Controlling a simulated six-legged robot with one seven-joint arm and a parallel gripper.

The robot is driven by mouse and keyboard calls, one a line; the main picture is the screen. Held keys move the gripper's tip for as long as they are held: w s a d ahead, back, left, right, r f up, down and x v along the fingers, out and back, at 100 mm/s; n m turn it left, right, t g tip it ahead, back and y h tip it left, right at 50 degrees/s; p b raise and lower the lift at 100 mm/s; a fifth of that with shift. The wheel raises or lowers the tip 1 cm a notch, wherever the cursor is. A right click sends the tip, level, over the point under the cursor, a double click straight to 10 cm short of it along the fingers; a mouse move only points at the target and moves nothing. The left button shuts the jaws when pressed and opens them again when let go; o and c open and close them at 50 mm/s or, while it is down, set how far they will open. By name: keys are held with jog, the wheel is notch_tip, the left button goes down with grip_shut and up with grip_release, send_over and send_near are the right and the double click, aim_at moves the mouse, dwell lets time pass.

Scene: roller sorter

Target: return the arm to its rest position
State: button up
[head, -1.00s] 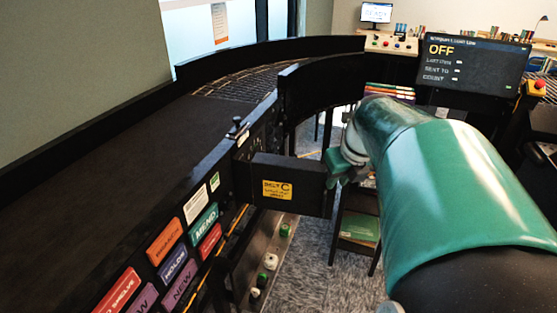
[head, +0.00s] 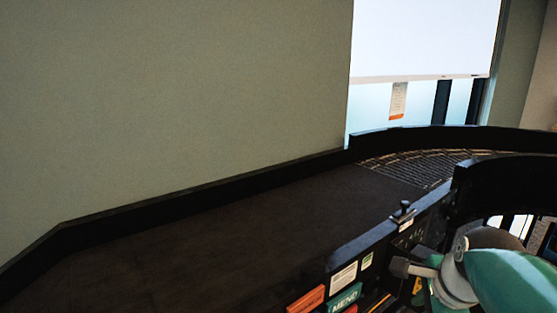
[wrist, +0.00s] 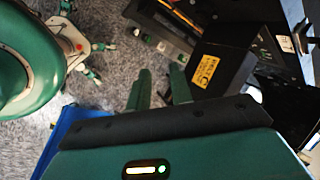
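My green arm (head: 505,278) shows at the lower right of the head view, bent beside the side wall of the dark conveyor (head: 200,235). The gripper fingers cannot be made out there. In the wrist view my gripper (wrist: 161,88) has its two green fingers apart with nothing between them. Below them is grey carpet. My own green body and legs (wrist: 40,50) show at the upper left of the wrist view.
A black box with a yellow label (wrist: 225,55) stands right of the fingers, close to them in the picture. The curved roller section (head: 425,167) lies at the back right. A blue object (wrist: 70,130) shows lower left. Carpet (wrist: 120,75) is open below.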

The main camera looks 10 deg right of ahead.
jog(key=s+a+f+n, duration=0.1)
jog(key=s+a+n, duration=0.1)
jog(key=a+n, duration=0.6)
jog(key=s+a+f+n, duration=0.1)
jog(key=s+a+n, duration=0.1)
jog(key=a+n, duration=0.5)
jog(key=n, duration=0.6)
jog(key=shift+a+f+t+y, duration=0.2)
jog(key=shift+a+t+y, duration=0.1)
jog(key=shift+a, duration=0.05)
